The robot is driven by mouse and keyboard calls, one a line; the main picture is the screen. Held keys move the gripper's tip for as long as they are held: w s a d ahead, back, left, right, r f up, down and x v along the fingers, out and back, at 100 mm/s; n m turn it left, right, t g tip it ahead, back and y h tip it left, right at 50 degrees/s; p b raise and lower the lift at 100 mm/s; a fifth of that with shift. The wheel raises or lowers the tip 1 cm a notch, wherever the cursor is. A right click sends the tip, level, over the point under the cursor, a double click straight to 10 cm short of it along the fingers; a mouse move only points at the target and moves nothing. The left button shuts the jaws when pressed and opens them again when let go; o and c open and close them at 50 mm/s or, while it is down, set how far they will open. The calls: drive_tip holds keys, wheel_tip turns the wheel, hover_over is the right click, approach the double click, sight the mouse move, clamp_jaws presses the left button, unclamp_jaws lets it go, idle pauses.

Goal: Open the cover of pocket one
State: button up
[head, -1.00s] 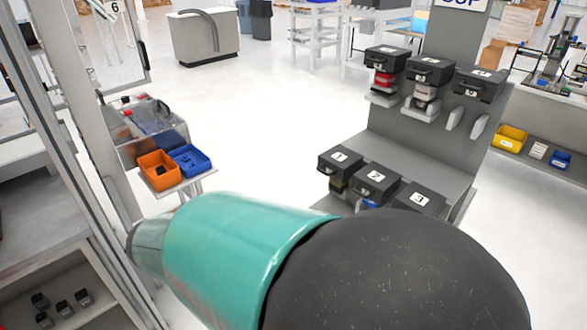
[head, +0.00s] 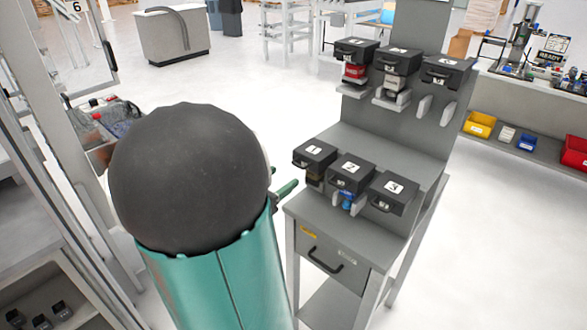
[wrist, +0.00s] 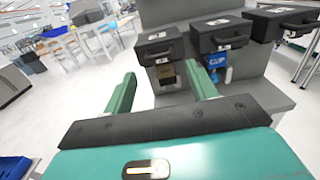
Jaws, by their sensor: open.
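The cover of pocket one (head: 315,152) is a black lid marked 1, at the left end of the lower row on the grey station. It appears shut. In the wrist view the leftmost black cover (wrist: 158,44), with a handle at its front, lies beyond my fingers. My gripper (wrist: 160,90) is open and empty, its two green fingers pointing toward the station and apart from the cover. In the head view green fingertips (head: 286,188) show just left of and below cover one; my arm hides the rest of the gripper.
Covers two (head: 351,170) and three (head: 394,189) stand to the right of cover one. An upper row of black covers (head: 398,59) sits above on the back panel. A drawer (head: 331,257) is below. Open floor lies left of the station.

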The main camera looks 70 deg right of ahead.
sight(311, 158)
drive_tip(key=x, duration=0.6)
